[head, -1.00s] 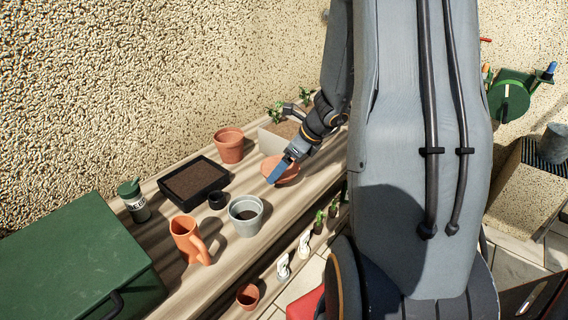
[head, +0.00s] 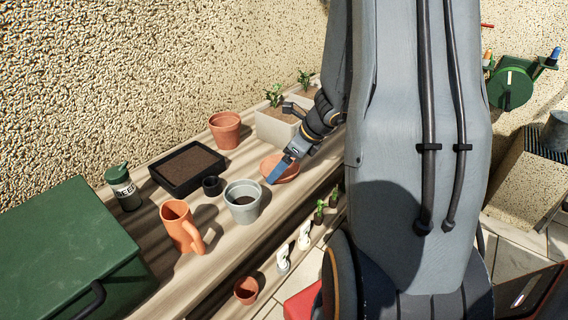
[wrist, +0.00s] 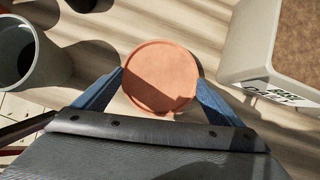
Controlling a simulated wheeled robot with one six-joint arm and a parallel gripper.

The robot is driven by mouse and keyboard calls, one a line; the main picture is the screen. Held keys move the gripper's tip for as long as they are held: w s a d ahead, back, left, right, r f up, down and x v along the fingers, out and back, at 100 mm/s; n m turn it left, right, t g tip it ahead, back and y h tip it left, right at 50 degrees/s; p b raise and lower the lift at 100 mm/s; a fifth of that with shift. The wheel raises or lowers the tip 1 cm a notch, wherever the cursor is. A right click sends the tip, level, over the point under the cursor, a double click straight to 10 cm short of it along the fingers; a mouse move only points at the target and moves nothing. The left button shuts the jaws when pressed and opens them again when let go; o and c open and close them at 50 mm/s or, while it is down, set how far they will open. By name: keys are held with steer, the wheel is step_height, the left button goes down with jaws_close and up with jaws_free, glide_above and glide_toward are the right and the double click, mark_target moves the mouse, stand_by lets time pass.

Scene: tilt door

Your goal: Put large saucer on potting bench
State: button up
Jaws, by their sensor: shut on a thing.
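The large saucer is a round, shallow terracotta dish (wrist: 160,76). In the wrist view it lies between the two blue fingers of my gripper (wrist: 160,88), which are shut on its sides. In the head view the saucer (head: 281,166) is level, at or just above the wooden potting bench (head: 215,258); I cannot tell whether it touches the top. My gripper (head: 280,168) reaches it from the upper right, and one blue finger hides part of it.
A grey pot (head: 243,213) stands left of the saucer, and a planter box (head: 275,128) stands behind it. A terracotta pot (head: 225,138), black soil tray (head: 187,166), small black pot (head: 212,186), orange jug (head: 180,232) and shaker (head: 122,190) are further left. A green chest (head: 60,245) is at lower left.

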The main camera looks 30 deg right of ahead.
steer(key=shift+f+b, duration=0.3)
steer(key=o, duration=0.9)
steer(key=shift+p+v, duration=0.45)
steer(key=shift+v, duration=3.5)
